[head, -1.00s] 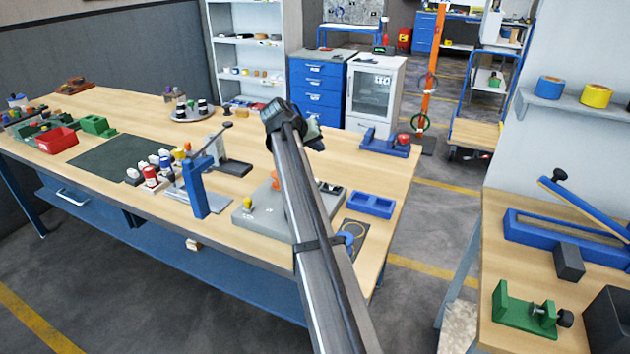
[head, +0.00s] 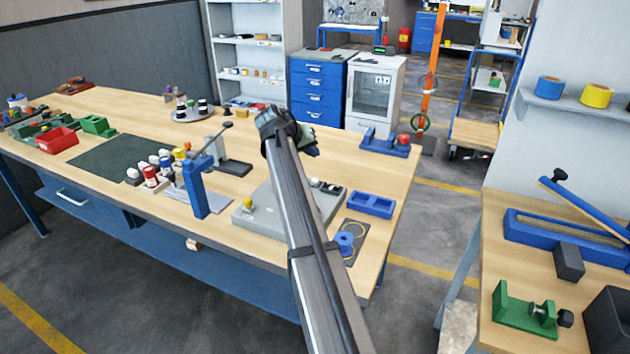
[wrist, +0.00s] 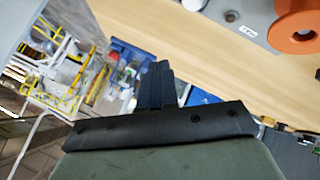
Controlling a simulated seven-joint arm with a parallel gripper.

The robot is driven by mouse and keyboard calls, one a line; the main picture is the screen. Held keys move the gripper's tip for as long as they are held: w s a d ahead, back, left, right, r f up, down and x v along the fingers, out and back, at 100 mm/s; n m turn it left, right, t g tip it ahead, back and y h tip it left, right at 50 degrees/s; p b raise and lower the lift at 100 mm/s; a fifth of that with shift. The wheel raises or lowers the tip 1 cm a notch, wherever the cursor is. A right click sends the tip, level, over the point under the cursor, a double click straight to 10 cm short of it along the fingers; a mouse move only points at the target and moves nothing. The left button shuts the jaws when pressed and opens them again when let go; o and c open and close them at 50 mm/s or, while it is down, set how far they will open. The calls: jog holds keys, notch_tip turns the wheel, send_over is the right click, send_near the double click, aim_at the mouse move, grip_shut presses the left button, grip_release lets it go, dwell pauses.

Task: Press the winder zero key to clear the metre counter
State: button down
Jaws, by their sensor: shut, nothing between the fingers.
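The winder's grey base (head: 259,222) lies on the front right of the bench, partly hidden behind my arm. A yellow knob (head: 247,203) stands at its left end, and a small dark panel (head: 328,187) shows at its right. In the wrist view the grey base (wrist: 205,6) is at the top right, with an orange round part (wrist: 297,25) and a small white label too small to read. I cannot pick out the zero key. My gripper (wrist: 158,78) is shut and empty, above the bench and apart from the base. In the head view its fingertips are hidden.
A blue upright stand (head: 201,190) is left of the base. A blue tray (head: 371,204) and a dark mat with a blue spool (head: 345,240) are to the right. A blue fixture with a red part (head: 385,145) stands at the back right.

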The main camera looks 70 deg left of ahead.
aim_at(313, 181)
jog(key=shift+f, duration=3.25)
jog(key=shift+f, duration=0.9)
jog(key=shift+r, duration=0.1)
dwell(0.5)
jog(key=shift+r, duration=0.8)
jog(key=shift+r, duration=2.5)
